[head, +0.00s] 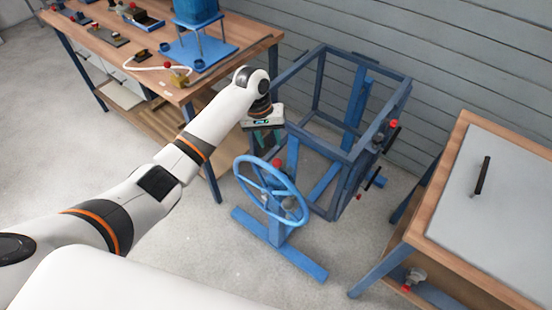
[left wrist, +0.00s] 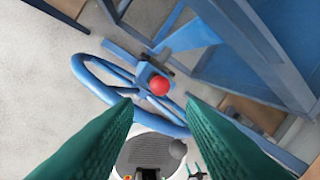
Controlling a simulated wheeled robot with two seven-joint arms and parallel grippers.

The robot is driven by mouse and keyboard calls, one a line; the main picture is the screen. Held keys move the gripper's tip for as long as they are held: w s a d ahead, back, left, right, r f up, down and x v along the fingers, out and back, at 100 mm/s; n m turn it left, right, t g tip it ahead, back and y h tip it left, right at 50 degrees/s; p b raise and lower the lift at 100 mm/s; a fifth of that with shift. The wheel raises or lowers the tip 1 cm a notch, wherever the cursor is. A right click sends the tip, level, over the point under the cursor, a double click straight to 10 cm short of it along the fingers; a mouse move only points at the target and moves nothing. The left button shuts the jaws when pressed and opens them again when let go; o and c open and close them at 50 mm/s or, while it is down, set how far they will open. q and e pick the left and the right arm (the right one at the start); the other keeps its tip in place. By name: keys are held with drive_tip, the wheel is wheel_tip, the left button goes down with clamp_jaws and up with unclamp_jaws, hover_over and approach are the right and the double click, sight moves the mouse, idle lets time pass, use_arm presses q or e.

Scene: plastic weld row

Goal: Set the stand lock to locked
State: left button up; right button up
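A blue stand (head: 276,232) carries a blue handwheel (head: 243,180) and a tall blue frame (head: 335,150). A red ball knob (head: 276,163) sits behind the top of the wheel; I take it for the stand lock's handle. In the left wrist view the red knob (left wrist: 159,85) shows just beyond the fingertips, beside the blue wheel (left wrist: 88,75). My left gripper (head: 268,141) is above the knob, pointing down. Its green fingers (left wrist: 160,106) are apart with nothing between them. The lock's setting cannot be read. My right gripper is in neither view.
A wooden workbench (head: 262,35) with tools and a blue fixture (head: 200,50) stands at the back left. A table with a grey top (head: 510,190) is at the right. More red knobs (head: 393,124) are on the frame's right side. The floor in front is clear.

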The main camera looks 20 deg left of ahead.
sight(276, 160)
use_arm(q)
drive_tip(key=f, duration=0.3)
drive_tip(key=d+f, duration=0.1)
drive_tip(key=f, duration=0.5)
drive_tip(key=shift+w+d+f+b, duration=0.25)
drive_tip(key=shift+d+b, duration=0.05)
drive_tip(key=shift+d, duration=0.1)
drive_tip(key=shift+c, duration=0.3)
